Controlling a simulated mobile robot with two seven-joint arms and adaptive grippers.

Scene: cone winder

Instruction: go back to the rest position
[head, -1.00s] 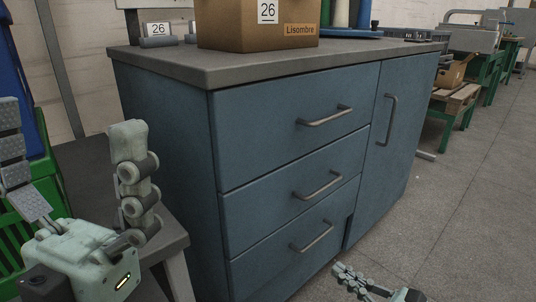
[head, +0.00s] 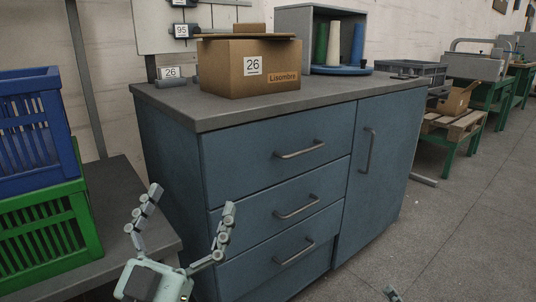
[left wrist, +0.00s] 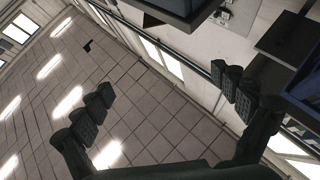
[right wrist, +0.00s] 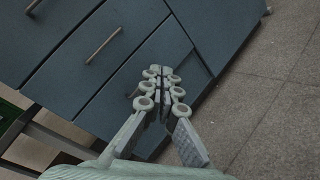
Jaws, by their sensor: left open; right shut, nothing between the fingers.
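My left gripper (head: 188,212) is in front of the blue cabinet's left drawers in the head view, fingers spread and empty. In the left wrist view its fingers (left wrist: 170,95) are wide apart, with nothing between them. My right gripper (right wrist: 160,75) is shut and empty in the right wrist view, its fingertips together. The cabinet's blue front is behind it there. In the head view only a small tip of the right gripper (head: 392,294) shows at the bottom edge. Neither gripper is seen holding anything.
The blue cabinet (head: 265,170) carries a cardboard box (head: 222,78) marked 26 and a grey open case (head: 293,32) with thread cones. A blue crate (head: 30,180) on a green crate (head: 85,232) stands at left on a low table (head: 125,195).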

